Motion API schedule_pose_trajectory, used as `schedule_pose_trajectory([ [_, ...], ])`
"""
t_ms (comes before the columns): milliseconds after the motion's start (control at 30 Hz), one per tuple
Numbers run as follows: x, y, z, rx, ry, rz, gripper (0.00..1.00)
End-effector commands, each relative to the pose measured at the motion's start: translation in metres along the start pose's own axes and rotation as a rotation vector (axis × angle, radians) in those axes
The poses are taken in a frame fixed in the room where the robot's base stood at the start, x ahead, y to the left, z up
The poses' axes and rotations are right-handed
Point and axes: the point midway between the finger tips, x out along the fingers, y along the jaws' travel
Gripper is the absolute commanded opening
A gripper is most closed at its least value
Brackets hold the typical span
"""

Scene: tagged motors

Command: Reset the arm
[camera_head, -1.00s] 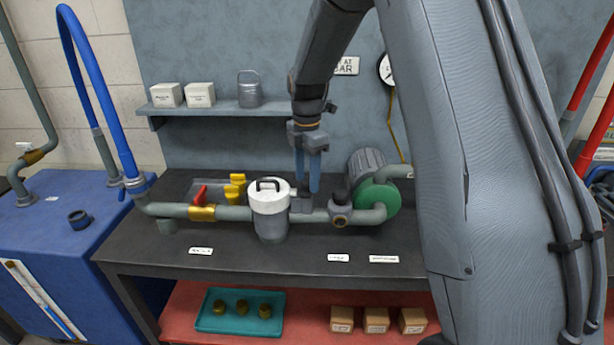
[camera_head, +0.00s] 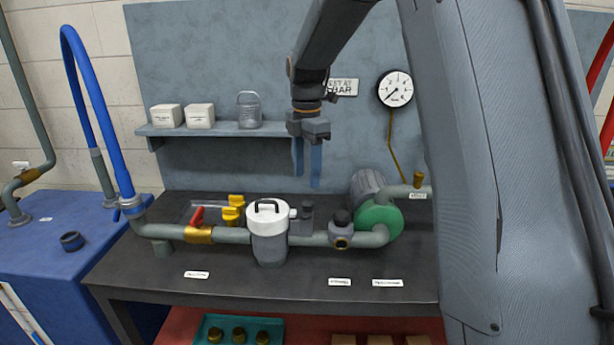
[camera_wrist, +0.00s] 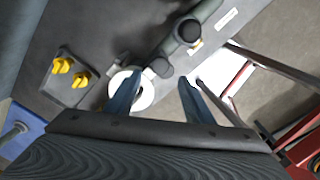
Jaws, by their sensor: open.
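My gripper (camera_head: 307,178) hangs from my arm with its two blue fingers pointing down, apart and empty, above the pipework on the dark bench. In the wrist view its fingers (camera_wrist: 160,98) are spread with nothing between them. Below and left of it stands the white-capped strainer (camera_head: 268,232) with a black handle. The green and grey motor pump (camera_head: 378,218) is to its right. A grey block (camera_head: 306,218) on the pipe is below the fingertips, apart from them.
A red-handled valve (camera_head: 198,232) and yellow fittings (camera_head: 234,210) sit left on the bench (camera_head: 250,283). The back shelf (camera_head: 220,131) holds two white boxes and a metal can. A gauge (camera_head: 395,88) hangs on the back panel. The space around the gripper is free.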

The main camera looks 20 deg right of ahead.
Motion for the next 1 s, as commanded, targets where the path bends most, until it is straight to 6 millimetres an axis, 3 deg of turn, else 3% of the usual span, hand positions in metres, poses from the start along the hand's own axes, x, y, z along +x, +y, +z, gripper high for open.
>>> schedule_pose_trajectory([
  [200, 0.002, -0.003, -0.001, 0.026, 0.000, 0.001, 0.48],
  [367, 0.015, -0.027, -0.009, 0.230, -0.002, 0.013, 0.48],
  [1000, 0.101, -0.211, -0.066, 1.649, 0.061, 0.105, 0.48],
])
